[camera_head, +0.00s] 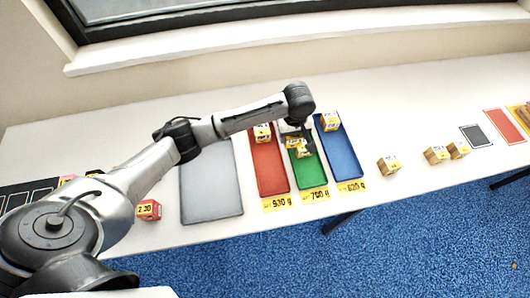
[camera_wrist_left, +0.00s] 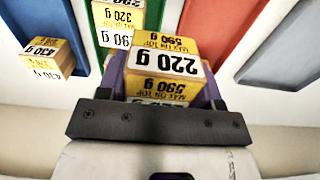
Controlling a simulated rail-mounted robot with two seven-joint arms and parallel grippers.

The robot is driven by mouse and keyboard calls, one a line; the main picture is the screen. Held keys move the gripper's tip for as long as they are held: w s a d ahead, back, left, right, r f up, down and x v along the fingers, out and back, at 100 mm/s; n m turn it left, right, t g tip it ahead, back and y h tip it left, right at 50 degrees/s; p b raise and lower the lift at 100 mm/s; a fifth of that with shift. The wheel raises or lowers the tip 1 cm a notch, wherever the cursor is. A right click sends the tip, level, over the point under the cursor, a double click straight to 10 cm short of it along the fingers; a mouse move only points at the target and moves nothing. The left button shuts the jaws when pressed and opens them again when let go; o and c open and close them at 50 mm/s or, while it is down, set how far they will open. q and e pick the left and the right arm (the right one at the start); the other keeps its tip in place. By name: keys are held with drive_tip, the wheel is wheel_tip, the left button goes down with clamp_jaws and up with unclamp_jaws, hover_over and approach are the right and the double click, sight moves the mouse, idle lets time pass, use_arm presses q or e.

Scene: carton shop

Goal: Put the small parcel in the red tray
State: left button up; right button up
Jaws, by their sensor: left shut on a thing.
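My left gripper (camera_wrist_left: 165,78) is shut on a yellow-labelled parcel (camera_wrist_left: 172,65) marked 220 g, held between its fingers in the left wrist view. In the head view the left gripper (camera_head: 299,132) is over the far half of the green tray (camera_head: 311,175). The red tray (camera_head: 270,175) lies just left of the green one, with a parcel (camera_head: 262,133) at its far end. In the left wrist view the red tray (camera_wrist_left: 208,20) shows to the right of the held parcel. My right gripper is not in view.
The blue tray (camera_head: 345,160) holds a parcel (camera_head: 330,121). A grey tray (camera_head: 212,195) lies left of the red one. Loose parcels (camera_head: 389,165) stand to the right. Weight cards (camera_head: 275,204) line the front.

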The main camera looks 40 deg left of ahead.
use_arm(q)
drive_tip(key=p, duration=0.1)
hover_over(267, 157)
wheel_tip(267, 157, down, 5)
drive_tip(key=shift+s+d+r, duration=0.1)
drive_tip(key=shift+r, duration=0.05)
drive_tip(key=shift+f, duration=2.05)
drive_tip(key=shift+f+p, duration=0.1)
drive_tip(key=shift+p, duration=0.2)
drive_tip(key=o, duration=0.8)
drive_tip(key=shift+c, duration=0.2)
